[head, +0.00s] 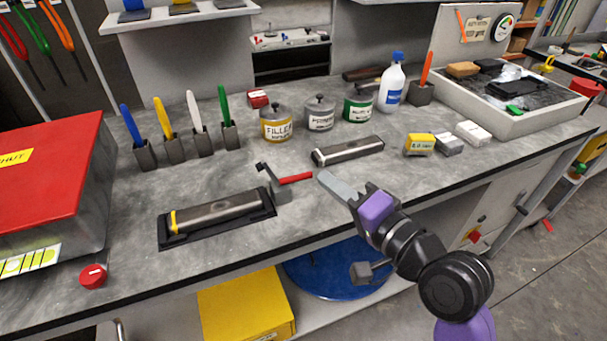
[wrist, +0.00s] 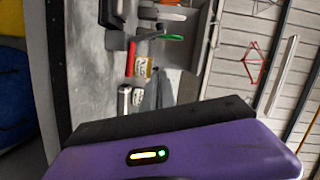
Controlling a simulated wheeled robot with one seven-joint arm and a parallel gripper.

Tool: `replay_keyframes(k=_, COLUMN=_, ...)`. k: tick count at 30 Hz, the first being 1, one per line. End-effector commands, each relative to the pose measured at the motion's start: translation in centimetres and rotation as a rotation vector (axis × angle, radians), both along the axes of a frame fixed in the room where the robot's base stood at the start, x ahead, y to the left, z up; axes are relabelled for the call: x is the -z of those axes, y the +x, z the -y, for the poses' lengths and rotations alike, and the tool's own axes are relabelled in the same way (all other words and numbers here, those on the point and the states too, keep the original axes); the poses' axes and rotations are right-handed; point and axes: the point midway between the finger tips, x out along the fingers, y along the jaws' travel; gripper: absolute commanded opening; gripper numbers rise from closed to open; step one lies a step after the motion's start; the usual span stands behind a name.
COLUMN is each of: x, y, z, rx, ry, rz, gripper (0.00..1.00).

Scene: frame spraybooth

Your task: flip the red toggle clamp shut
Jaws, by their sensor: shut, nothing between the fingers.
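The toggle clamp (head: 280,193) stands at the right end of a black fixture (head: 168,238) that holds a grey bar (head: 215,216). Its red handle (head: 295,178) sticks out to the right, roughly level. Its dark arm tilts up to the left, its tip above the bar and apart from it. My gripper (head: 324,177) is shut and empty, just right of the handle's tip in the head view; I cannot tell whether they touch. In the wrist view, the red handle (wrist: 131,59) shows beyond my grey fingers (wrist: 158,92).
A second grey bar (head: 348,150) lies behind my gripper. Filler (head: 276,124), primer (head: 320,113) and green-labelled (head: 358,107) tins stand at the back. Yellow (head: 419,145) and pale blocks sit to the right. A red box (head: 50,185) fills the left.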

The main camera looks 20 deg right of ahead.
Motion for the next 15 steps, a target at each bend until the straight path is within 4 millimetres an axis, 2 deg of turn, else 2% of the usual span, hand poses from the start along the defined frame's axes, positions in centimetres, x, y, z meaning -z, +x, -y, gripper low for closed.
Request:
replay_keyframes(k=5, x=0.1, y=2.6, z=-0.7, rx=-0.002, ry=-0.001, rz=0.000, gripper=0.00)
replay_keyframes(k=15, x=0.7, y=9.1, z=-2.2, rx=-0.002, ry=0.000, rz=0.000, gripper=0.00)
